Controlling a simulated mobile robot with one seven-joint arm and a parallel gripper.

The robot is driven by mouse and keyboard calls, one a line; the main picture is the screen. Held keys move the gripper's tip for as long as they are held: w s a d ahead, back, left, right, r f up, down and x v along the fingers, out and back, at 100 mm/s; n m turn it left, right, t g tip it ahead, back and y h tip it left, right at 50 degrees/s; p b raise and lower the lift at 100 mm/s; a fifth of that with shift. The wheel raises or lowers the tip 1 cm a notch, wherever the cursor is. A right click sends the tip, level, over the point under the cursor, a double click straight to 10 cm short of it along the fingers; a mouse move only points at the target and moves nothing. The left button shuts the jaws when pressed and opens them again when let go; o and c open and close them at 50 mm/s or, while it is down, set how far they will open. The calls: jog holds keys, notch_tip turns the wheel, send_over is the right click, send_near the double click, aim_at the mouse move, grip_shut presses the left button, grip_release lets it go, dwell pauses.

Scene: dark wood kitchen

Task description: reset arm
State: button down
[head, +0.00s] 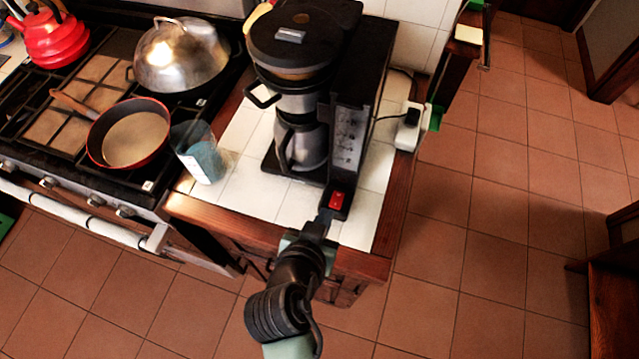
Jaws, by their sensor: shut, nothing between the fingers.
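My arm reaches up from the bottom of the head view. My gripper (327,216) is shut and empty at the front edge of the tiled counter (250,203). Its tip is just in front of, or touching, the lower front of the black coffee machine (352,120); I cannot tell which. A red switch (337,199) on the machine shows right by the gripper tip. A metal carafe (301,143) stands in the machine.
A clear cup (199,152) stands left of the machine. The stove (60,160) holds a red pan (130,133), a domed lid (180,54) and a red kettle (53,36). A white power socket (408,128) is at the counter's right. Open tiled floor (470,230) lies to the right.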

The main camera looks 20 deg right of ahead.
jog(key=w+a+r+n+t+y, duration=0.1)
jog(key=w+a+r+t, duration=0.2)
jog(key=r, duration=0.8)
jog(key=w+r+n+t+y, duration=0.1)
jog(key=w+r+t, duration=0.35)
jog(key=r, duration=0.65)
jog(key=w+a+r+n+t+y, duration=0.15)
jog(key=w+r, duration=0.35)
jog(key=r, duration=0.6)
jog(key=s+a+r+n+t, duration=0.1)
jog(key=s+r+t, duration=0.2)
jog(key=r, duration=0.6)
jog(key=s+a+r+n+t+y, duration=0.1)
jog(key=s+r+t, duration=0.2)
jog(key=r, duration=0.6)
jog(key=s+a+r+n+t+y, duration=0.1)
jog(key=s+r+t, duration=0.2)
jog(key=r, duration=0.6)
jog(key=shift+s+a+r+t, duration=0.3)
jog(key=shift+s+t, duration=0.1)
jog(key=shift+s, duration=0.5)
